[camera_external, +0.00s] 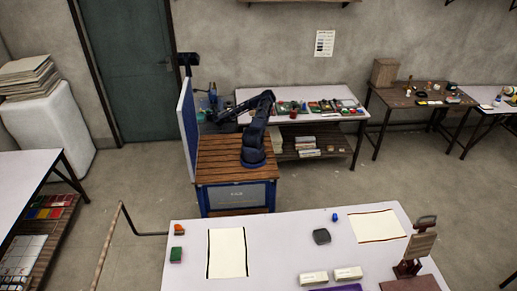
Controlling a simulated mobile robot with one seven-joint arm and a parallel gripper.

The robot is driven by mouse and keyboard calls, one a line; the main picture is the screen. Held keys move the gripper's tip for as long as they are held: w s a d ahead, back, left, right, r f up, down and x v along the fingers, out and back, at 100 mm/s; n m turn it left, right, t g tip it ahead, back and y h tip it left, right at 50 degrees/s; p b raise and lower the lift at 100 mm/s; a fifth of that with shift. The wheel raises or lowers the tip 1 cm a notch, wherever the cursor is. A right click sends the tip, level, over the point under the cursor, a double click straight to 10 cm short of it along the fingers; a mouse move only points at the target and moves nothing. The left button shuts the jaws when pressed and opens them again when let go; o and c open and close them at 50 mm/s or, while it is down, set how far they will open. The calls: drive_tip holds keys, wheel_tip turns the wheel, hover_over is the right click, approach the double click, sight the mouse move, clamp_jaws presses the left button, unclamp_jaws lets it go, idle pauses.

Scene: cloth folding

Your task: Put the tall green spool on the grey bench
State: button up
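My arm stands on a wooden-topped blue cart, and its end, my gripper (222,117), points left near the blue panel. The gripper is small and dark, so its fingers and anything in them cannot be made out. A green object (177,255) sits at the left of the pale front bench (280,245); I cannot tell whether it is the tall green spool. Small green items (315,106) also lie among the clutter on the pale back bench (258,96). I cannot tell which bench is the grey one.
An orange object (179,229), a black-edged cream cloth (228,253), a dark grey item (321,236) and a second cream cloth (377,225) lie on the front bench. A blue panel (187,130) rises at the cart's left. Open floor separates cart and front bench.

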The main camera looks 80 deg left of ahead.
drive_tip(key=shift+o, duration=1.1)
drive_tip(key=shift+r, duration=0.15)
drive_tip(key=v, duration=1.1)
drive_tip(key=shift+w+d, duration=0.1)
drive_tip(key=shift+o, duration=0.6)
drive_tip(key=shift+w+d, duration=0.2)
drive_tip(key=shift+d, duration=0.1)
drive_tip(key=shift+r+x, duration=0.15)
drive_tip(key=shift+x, duration=0.8)
drive_tip(key=shift+r+x, duration=0.1)
drive_tip(key=shift+x, duration=6.05)
